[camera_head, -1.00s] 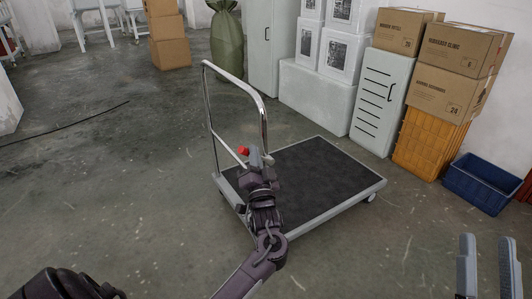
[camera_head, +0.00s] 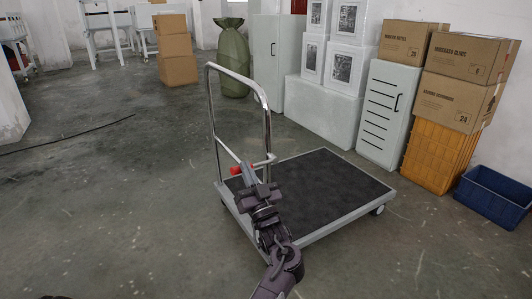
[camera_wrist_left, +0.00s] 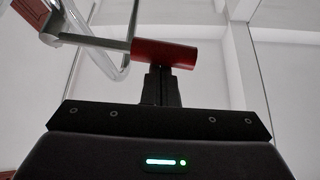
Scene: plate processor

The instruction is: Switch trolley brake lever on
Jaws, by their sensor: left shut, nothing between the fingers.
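The trolley (camera_head: 345,221) has a dark deck, a pale rim and a chrome push handle (camera_head: 211,104). Its brake lever has a red end (camera_head: 235,170) low by the handle, and this shows as a red cylinder in the left wrist view (camera_wrist_left: 175,53). My left gripper (camera_head: 246,173) is shut and empty, right beside the red end. In the left wrist view its closed fingertips (camera_wrist_left: 160,72) are against or just under the red cylinder; I cannot tell if they touch. My right gripper is out of view.
White boxes (camera_head: 320,110), a pale cabinet (camera_head: 385,115), an orange crate (camera_head: 437,155) with cartons on top and a blue bin (camera_head: 492,196) stand behind and right of the trolley. The floor to the left is clear apart from a dark cable (camera_head: 70,136).

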